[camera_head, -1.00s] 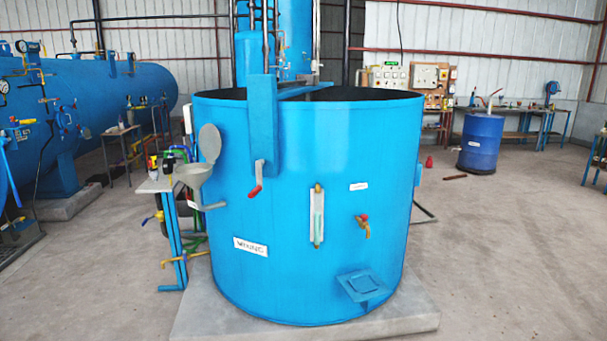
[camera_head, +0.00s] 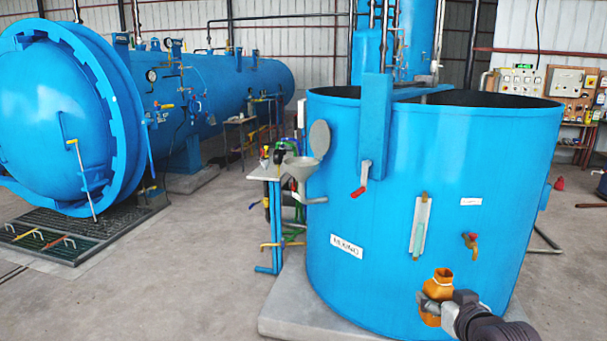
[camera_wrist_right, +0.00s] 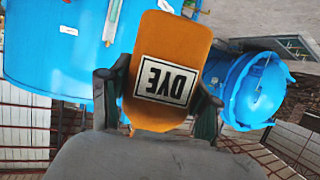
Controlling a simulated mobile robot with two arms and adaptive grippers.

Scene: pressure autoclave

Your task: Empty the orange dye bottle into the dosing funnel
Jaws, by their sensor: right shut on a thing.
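The orange dye bottle (camera_head: 438,285) is in my right gripper (camera_head: 437,300), upright with its open neck at the top, low at the right of the head view. In the right wrist view the bottle (camera_wrist_right: 170,60) shows its DYE label between the two fingers of the gripper (camera_wrist_right: 165,100). The gripper is shut on it. The grey dosing funnel (camera_head: 300,168) is on the left side of the blue tank (camera_head: 400,210), its round lid (camera_head: 319,139) standing open. The bottle is well to the right of and nearer than the funnel. My left gripper is not in view.
A red-handled lever (camera_head: 359,192) and a tap (camera_head: 470,241) stick out from the tank. A large blue autoclave (camera_head: 70,115) stands at the left. The floor between (camera_head: 200,250) is clear.

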